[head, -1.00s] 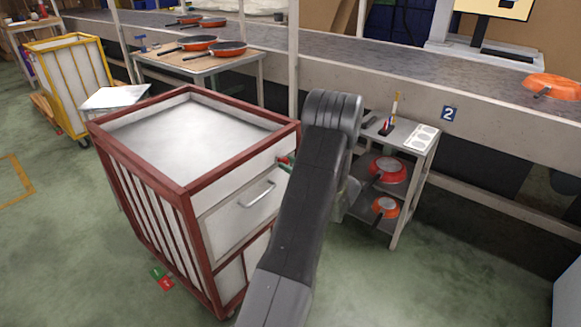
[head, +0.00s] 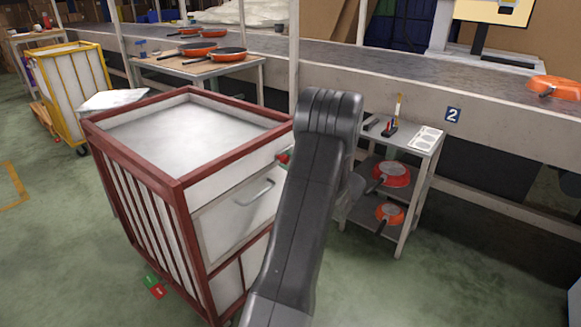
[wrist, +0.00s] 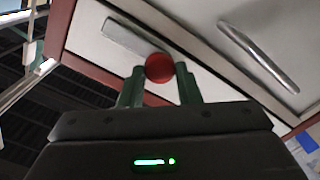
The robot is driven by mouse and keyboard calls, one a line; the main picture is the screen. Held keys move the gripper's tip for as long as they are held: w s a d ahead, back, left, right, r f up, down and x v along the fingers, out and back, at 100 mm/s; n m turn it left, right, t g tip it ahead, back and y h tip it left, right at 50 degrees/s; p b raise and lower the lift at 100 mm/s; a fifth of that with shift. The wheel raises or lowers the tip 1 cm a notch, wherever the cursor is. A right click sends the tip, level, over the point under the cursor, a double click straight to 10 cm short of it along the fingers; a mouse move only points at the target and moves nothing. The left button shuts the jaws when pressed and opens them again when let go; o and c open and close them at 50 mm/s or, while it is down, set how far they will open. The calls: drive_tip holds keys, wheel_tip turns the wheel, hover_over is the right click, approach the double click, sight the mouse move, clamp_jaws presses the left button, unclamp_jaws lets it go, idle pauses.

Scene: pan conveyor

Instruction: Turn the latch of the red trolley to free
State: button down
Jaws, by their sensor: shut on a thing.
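The red trolley (head: 176,185) has a red frame and pale panels and stands at the left of the head view. Its latch shows as a red round knob (wrist: 159,68) in front of a pale plate (wrist: 132,36) in the wrist view. In the head view the red knob (head: 283,157) is just left of my arm, high on the trolley's side. My gripper (wrist: 160,80) is shut on the knob, one dark green finger on each side. My arm hides most of the gripper in the head view.
A bar handle (head: 254,193) sits on the trolley below the latch. A grey shelf (head: 405,165) with red and orange pans stands right of my arm. The conveyor (head: 390,75) runs behind. A yellow trolley (head: 65,95) stands at far left.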

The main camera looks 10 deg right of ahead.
idle(0.4)
drive_tip(key=c, duration=1.1)
unclamp_jaws()
drive_tip(key=shift+o, duration=0.2)
drive_tip(key=shift+d, duration=0.1)
drive_tip(key=p+v, duration=0.2)
drive_tip(key=v, duration=1.1)
drive_tip(key=shift+s+d, duration=0.2)
drive_tip(key=shift+s, duration=0.1)
drive_tip(key=b+x, duration=0.2)
drive_tip(key=x, duration=1.1)
drive_tip(key=shift+w+a, duration=0.25)
drive_tip(key=shift+w, duration=0.05)
